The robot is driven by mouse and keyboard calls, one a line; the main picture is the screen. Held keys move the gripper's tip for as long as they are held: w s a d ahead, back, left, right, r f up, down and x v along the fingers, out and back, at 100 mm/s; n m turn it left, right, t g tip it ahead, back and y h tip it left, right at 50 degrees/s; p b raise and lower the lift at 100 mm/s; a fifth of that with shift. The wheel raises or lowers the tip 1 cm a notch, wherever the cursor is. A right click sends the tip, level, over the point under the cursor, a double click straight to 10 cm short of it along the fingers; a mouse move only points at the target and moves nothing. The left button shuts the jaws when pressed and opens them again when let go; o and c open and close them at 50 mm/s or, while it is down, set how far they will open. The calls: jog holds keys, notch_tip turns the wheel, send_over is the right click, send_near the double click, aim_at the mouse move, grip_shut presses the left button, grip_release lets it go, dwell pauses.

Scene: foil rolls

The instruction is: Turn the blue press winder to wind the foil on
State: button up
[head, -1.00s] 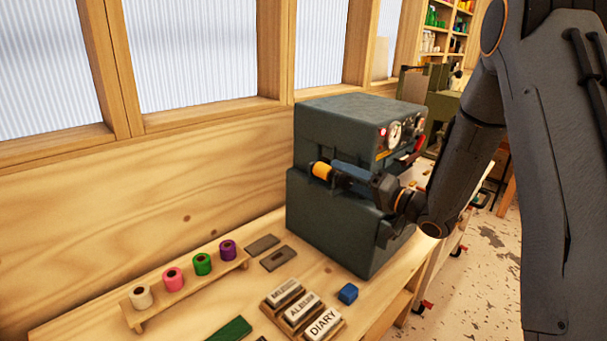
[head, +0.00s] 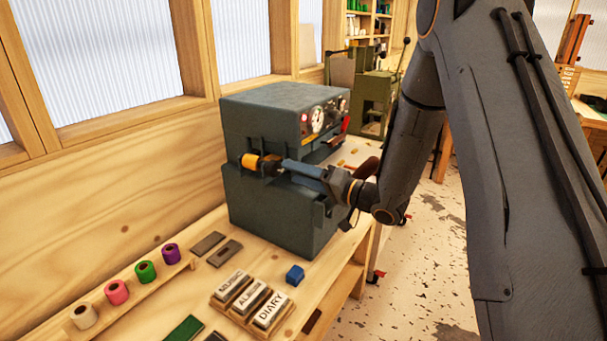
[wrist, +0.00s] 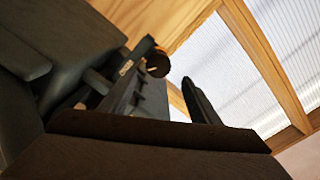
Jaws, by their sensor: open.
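The blue-grey press (head: 265,205) stands on the bench in the head view. A gold foil roll (head: 250,160) sits across its upper front, with dark winder parts (head: 271,164) at its right end. My gripper (head: 300,169) is open, at the right of the roll and pointing toward it. I cannot tell whether its fingers touch the winder. In the wrist view a dark finger (wrist: 200,102) stands up, and the roll's end (wrist: 157,63) shows in shadow beyond. The winder's grip is mostly hidden there.
White, pink, green and purple rolls (head: 145,271) stand on a low rack at left. Lettered blocks (head: 252,300) and a small blue block (head: 295,274) lie before the press. A green press (head: 374,97) stands behind. The wooden wall (head: 90,215) is close at left.

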jog(key=b+v, duration=0.3)
jog(key=v, duration=0.5)
jog(key=shift+d, duration=0.25)
